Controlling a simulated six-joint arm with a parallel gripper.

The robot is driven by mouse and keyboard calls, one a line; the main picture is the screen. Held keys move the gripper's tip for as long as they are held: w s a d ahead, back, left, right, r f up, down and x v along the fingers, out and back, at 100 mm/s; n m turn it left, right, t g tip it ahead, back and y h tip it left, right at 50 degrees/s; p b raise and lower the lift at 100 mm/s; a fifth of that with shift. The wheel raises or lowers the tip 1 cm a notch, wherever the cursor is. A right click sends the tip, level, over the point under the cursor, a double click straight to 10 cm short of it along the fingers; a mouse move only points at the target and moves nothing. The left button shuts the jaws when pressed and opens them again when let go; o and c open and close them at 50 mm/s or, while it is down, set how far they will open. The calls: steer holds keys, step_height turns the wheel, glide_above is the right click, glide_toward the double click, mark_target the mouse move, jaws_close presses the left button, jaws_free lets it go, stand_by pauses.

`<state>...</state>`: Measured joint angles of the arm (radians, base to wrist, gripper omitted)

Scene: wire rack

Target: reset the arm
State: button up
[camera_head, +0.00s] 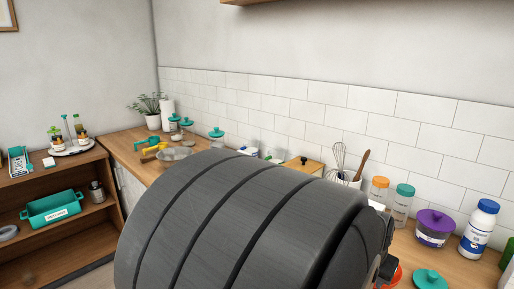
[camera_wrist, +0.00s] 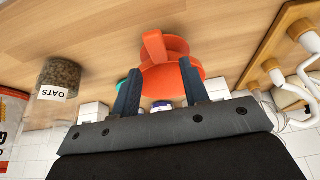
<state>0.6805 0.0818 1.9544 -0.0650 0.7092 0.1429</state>
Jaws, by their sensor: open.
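In the wrist view my gripper (camera_wrist: 160,68) is open, its two dark fingers spread apart. An orange round thing with an upright handle or knob (camera_wrist: 154,46), perhaps a lid or pot, shows beyond and between the fingertips. Nothing is clearly held, and I cannot tell whether the fingers touch it. In the head view a large dark grey link of my arm covers the lower middle, and my gripper is hidden there. A red-orange thing (camera_head: 395,276) peeks out at the right of the arm.
The wrist view shows an oats jar (camera_wrist: 60,80) at left and a wooden frame with white bars (camera_wrist: 270,65) at right. The head view shows a purple-lidded tub (camera_head: 433,230), white bottle (camera_head: 478,232), teal lid (camera_head: 430,280) and whisk crock (camera_head: 345,178) along the tiled wall.

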steer(key=x, duration=0.7)
steer(key=shift+f, duration=0.35)
steer(key=shift+r, duration=0.2)
steer(key=shift+o, duration=0.5)
